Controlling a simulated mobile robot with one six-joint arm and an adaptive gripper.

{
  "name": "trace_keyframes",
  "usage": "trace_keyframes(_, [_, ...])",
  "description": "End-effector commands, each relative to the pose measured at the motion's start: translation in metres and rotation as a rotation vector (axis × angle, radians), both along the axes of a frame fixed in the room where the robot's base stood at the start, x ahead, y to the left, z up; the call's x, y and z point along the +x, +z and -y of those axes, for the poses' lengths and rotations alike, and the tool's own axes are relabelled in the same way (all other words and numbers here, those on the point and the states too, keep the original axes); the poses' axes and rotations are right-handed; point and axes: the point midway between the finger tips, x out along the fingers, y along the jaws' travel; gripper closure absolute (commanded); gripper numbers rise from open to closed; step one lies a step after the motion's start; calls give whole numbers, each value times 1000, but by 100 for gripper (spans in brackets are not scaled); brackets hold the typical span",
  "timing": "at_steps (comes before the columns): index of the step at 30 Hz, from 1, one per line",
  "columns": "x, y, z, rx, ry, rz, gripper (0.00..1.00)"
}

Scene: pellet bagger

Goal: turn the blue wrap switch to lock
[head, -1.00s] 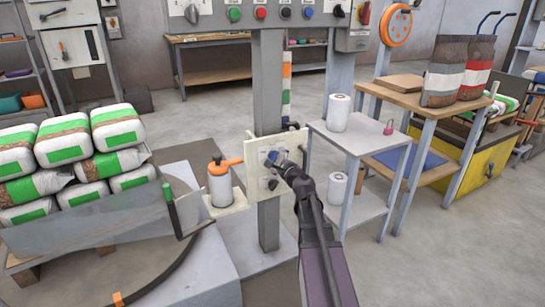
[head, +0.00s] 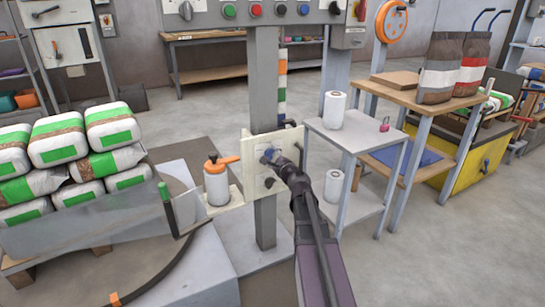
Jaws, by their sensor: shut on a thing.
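The blue wrap switch (head: 266,156) is a small blue knob on the upper part of a cream panel (head: 249,178) fixed to a grey post. My gripper (head: 272,157) is at the panel from the right, with its jaws shut on the blue switch. The jaws cover part of the knob, so its exact angle and any lock marking cannot be read. A second, dark knob sits lower on the same panel, close under my gripper.
A white bottle with an orange lever (head: 217,183) stands just left of the panel. A grey two-shelf stand (head: 347,137) with white rolls is close on the right. Wrapped bags (head: 58,137) are stacked at the left. Above is a control box (head: 268,9).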

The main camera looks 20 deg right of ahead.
Motion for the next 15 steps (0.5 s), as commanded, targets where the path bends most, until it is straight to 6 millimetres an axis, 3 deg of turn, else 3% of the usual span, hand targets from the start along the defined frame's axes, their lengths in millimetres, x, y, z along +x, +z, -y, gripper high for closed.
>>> trace_keyframes(15, [1,0,0,259,1,-9,79])
